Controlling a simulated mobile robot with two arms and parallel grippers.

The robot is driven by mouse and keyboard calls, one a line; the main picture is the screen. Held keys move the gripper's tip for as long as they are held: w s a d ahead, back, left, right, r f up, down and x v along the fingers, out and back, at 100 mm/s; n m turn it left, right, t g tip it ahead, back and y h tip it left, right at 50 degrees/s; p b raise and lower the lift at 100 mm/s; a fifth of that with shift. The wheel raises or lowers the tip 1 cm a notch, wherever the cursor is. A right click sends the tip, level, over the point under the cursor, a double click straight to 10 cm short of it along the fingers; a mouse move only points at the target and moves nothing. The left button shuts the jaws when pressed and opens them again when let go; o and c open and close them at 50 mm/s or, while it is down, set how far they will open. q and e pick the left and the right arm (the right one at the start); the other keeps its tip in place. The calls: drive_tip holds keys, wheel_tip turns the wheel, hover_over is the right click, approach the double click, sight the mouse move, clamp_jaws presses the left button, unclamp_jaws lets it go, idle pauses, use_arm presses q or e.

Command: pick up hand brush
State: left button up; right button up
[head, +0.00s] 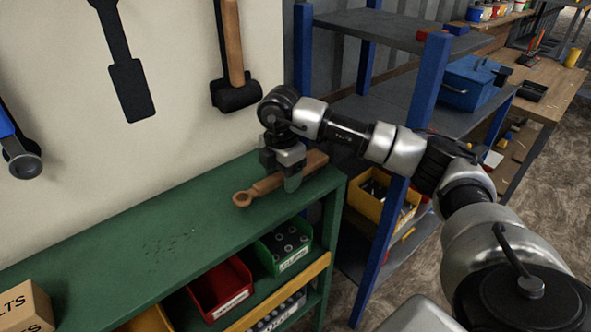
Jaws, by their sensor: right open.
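The hand brush (262,188) has a brown wooden handle with a round eye at its end. It lies on the green shelf top (170,225), close to the wall at the right end. Its eye points left and toward me. My right gripper (281,183) is over the brush, pointing down, with its fingers on either side of the handle. The jaws are open. Part of the brush is hidden behind the gripper, and I cannot tell whether the fingers touch it. My left gripper is not in view.
A mallet (236,92) and a black paddle-shaped tool (130,90) hang on the wall. A cardboard box (25,305) stands at the lower left. Red (220,288) and green bins (283,247) sit below the shelf top. A blue-post rack (425,95) stands close by the right arm.

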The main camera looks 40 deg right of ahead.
drive_tip(key=c, duration=0.3)
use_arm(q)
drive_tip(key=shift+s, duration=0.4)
use_arm(e)
drive_tip(key=c, duration=0.3)
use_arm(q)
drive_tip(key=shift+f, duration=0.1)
use_arm(e)
drive_tip(key=shift+r, duration=0.2)
drive_tip(key=shift+c, duration=0.2)
drive_tip(key=shift+r, duration=0.25)
drive_tip(key=r, duration=0.1)
drive_tip(key=r+b, duration=0.1)
drive_tip(key=r, duration=0.1)
drive_tip(key=shift+s+d+r, duration=0.1)
drive_tip(key=shift+d+r, duration=0.2)
drive_tip(key=shift+d, duration=0.05)
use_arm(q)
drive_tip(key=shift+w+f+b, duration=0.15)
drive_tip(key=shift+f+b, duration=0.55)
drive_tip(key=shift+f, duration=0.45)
use_arm(e)
drive_tip(key=s+d+r, duration=0.4)
drive_tip(key=d+r, duration=0.2)
drive_tip(key=d, duration=0.4)
drive_tip(key=shift+s+r, duration=0.3)
